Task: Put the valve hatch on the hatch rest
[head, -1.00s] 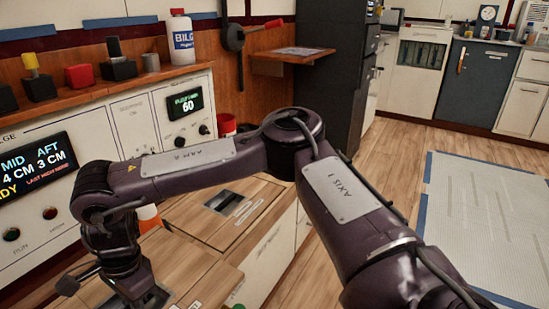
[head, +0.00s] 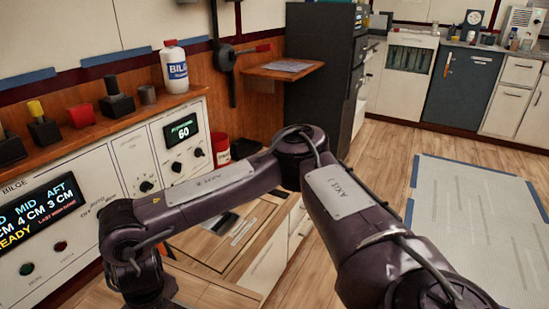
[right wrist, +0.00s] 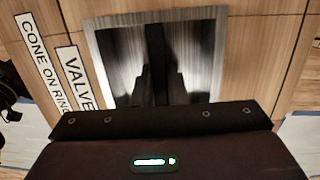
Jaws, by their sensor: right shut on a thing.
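The valve hatch (right wrist: 250,60) is a wooden panel with a brushed metal plate and a dark recess, in the right wrist view. A partly cut-off label reading "VALVE" (right wrist: 78,76) and another reading "CONE ON RING" (right wrist: 40,62) lie beside the plate. My right gripper (right wrist: 160,85) has its dark fingers together in the recess, shut on the hatch's grip. The head view shows my right arm reaching left, with its gripper out of frame at the bottom. I cannot tell how high the hatch is. I cannot pick out the hatch rest. My left gripper is not in view.
A red tub (head: 221,150) is at the back. The right floor is open around a pale mat (head: 470,230).

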